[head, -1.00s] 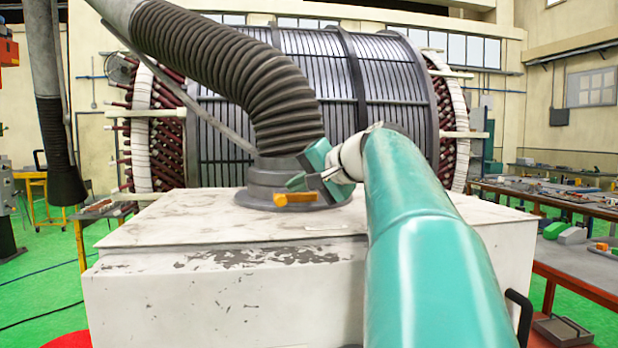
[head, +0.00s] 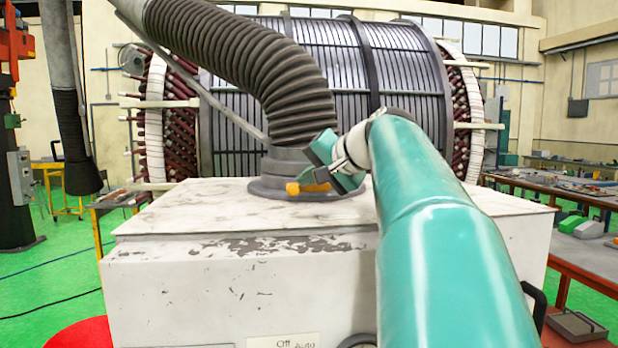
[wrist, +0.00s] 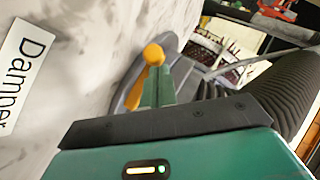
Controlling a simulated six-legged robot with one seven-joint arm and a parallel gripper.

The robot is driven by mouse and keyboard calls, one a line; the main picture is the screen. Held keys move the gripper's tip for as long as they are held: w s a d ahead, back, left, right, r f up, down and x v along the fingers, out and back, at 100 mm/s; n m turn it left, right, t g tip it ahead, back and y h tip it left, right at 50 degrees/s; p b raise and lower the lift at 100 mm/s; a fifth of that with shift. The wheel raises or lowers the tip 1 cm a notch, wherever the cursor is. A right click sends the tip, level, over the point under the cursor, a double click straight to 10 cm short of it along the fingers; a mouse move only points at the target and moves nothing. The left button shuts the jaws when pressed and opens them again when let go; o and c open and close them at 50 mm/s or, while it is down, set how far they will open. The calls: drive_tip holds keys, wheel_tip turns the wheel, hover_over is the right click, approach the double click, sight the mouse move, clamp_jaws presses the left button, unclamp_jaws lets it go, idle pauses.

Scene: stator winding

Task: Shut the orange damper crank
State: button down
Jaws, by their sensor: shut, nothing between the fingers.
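The orange damper crank (head: 308,188) sits low on the front of the grey duct collar (head: 268,177), on top of the white cabinet. It also shows in the wrist view (wrist: 151,57), its rounded knob just beyond my fingers. My gripper (head: 325,178) is at the crank's right end, its fingers shut with nothing between them. In the wrist view the green fingertips (wrist: 157,88) lie right against or very near the crank; I cannot tell if they touch. The fingers hide part of the crank. A "Damper" label (wrist: 25,70) is on the cabinet top at the left of the wrist view.
The ribbed grey hose (head: 265,80) rises from the collar and bends left, close to my gripper. The white cabinet (head: 180,260) fills the front. The large stator (head: 400,75) stands behind. The cabinet top left of the collar is clear.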

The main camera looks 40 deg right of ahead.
drive_tip(key=shift+r, duration=0.75)
drive_tip(key=v, duration=1.3)
drive_tip(key=shift+s, duration=0.4)
drive_tip(key=shift+r, duration=0.1)
